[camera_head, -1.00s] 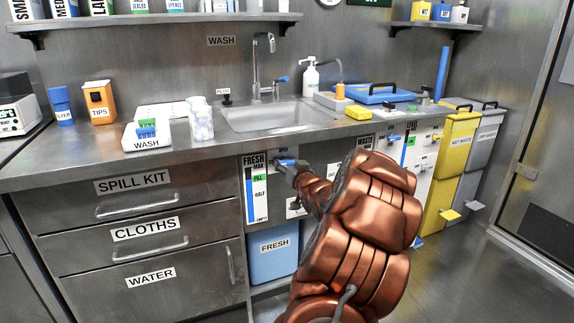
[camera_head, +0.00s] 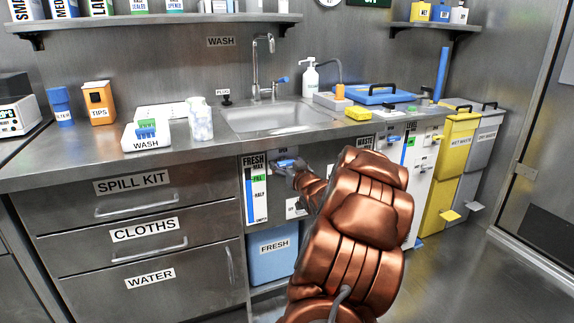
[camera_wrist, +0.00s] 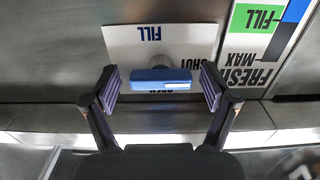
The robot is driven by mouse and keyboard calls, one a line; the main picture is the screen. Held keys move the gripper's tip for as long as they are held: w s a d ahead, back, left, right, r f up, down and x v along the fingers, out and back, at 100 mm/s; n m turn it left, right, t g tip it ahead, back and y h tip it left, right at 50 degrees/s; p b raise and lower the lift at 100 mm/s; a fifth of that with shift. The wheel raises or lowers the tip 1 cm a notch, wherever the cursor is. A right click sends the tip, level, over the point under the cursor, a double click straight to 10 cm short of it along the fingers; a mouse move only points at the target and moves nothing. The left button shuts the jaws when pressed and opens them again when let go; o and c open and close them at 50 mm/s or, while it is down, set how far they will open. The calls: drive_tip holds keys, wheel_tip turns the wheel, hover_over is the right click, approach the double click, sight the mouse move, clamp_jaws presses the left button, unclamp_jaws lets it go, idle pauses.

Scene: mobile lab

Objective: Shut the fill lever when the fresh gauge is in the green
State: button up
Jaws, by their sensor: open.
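The fresh gauge (camera_head: 255,190) is a white upright panel under the counter, left of my gripper. Its blue column reaches up beside the green FILL band; the wrist view shows the gauge (camera_wrist: 268,45) upside down, with the blue ending alongside the green. The fill lever (camera_wrist: 162,79) is a blue bar lying crosswise on a white plate marked FILL, SHUT and a partly covered OPEN. My gripper (camera_wrist: 160,88) is open, with one finger at each end of the lever. In the head view my gripper (camera_head: 285,167) partly hides the lever.
The blue FRESH tank (camera_head: 274,255) stands below the gauge. The counter edge and sink (camera_head: 283,117) are above my gripper. Drawers (camera_head: 135,208) are on the left; a WASTE panel and yellow bin (camera_head: 450,165) are on the right. The floor at right is clear.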

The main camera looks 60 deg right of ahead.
drive_tip(key=v, duration=1.2)
idle(0.6)
